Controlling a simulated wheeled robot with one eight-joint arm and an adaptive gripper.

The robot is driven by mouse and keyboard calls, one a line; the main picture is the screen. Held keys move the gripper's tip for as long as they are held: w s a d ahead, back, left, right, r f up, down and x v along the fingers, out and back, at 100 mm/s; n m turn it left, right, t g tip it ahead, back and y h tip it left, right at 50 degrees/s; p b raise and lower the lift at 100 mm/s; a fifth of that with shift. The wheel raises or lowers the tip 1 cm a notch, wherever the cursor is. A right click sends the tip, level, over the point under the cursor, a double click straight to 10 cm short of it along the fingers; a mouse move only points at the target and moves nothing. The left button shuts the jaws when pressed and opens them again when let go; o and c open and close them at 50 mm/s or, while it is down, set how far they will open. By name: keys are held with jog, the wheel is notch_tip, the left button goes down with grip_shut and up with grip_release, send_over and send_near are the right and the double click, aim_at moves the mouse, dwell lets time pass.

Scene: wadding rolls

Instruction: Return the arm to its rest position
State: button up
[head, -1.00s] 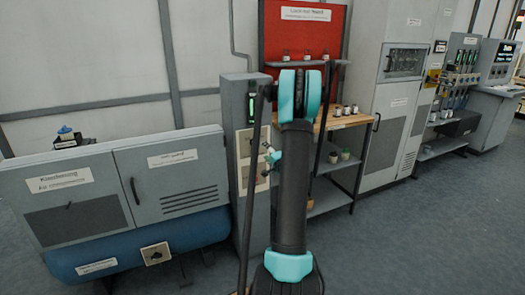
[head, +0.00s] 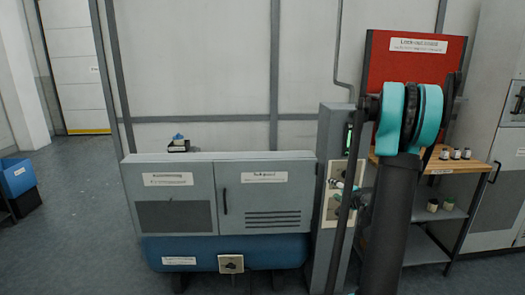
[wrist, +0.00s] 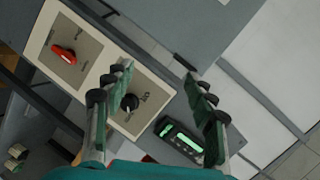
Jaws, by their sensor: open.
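My arm (head: 393,225) rises at the right of the head view, its dark link topped by a teal joint. It stands in front of a grey control column (head: 335,150) and partly hides it. My gripper (wrist: 158,72) shows in the wrist view with its two green-grey fingers apart and nothing between the tips. Beyond the fingers is a pale panel (wrist: 85,75) with a red switch (wrist: 64,55) and a black knob (wrist: 129,102). A lit green display (wrist: 183,141) is near the right finger.
A grey cabinet (head: 268,205) over a blue tank (head: 200,252) stands left of the column. A wooden-topped shelf (head: 470,171) with small jars and a red board (head: 410,62) are at the right. A blue bin (head: 17,178) is far left. The left floor is clear.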

jog(key=s+a+f+n+g, duration=0.3)
jog(key=s+a+n+g, duration=0.3)
jog(key=s+a, duration=0.85)
jog(key=s+f+n+g+h, duration=0.1)
jog(key=s+f+n+g, duration=0.1)
jog(key=s, duration=0.8)
jog(key=s+d+f+n+g+h, duration=0.1)
jog(key=s+f+n+g+h, duration=0.1)
jog(key=s, duration=0.9)
jog(key=shift+d+f+n+h, duration=0.15)
jog(key=shift+f+n+h, duration=0.15)
jog(key=shift+f, duration=0.55)
jog(key=shift+s, duration=0.1)
